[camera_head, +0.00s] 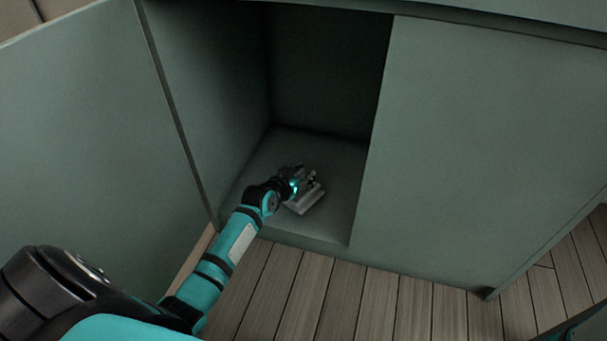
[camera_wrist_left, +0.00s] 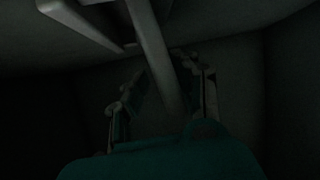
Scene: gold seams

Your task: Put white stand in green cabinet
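The green cabinet (camera_head: 480,150) stands open at its left compartment. My left arm reaches into that compartment, and my left gripper (camera_head: 308,180) is low inside, close above the cabinet floor. The white stand (camera_head: 306,201) looks grey in the shade and is at the gripper, over the front part of the compartment floor. I cannot tell whether it touches the floor. In the dark left wrist view, a bar of the stand (camera_wrist_left: 153,45) runs between the two fingers, whose tips close in on it from both sides. My right gripper is out of view.
The open cabinet door (camera_head: 80,130) stands to the left of my left arm. A closed panel lies to the right of the opening. The compartment floor (camera_head: 335,160) behind and around the stand is bare. Wooden flooring (camera_head: 330,295) in front is clear.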

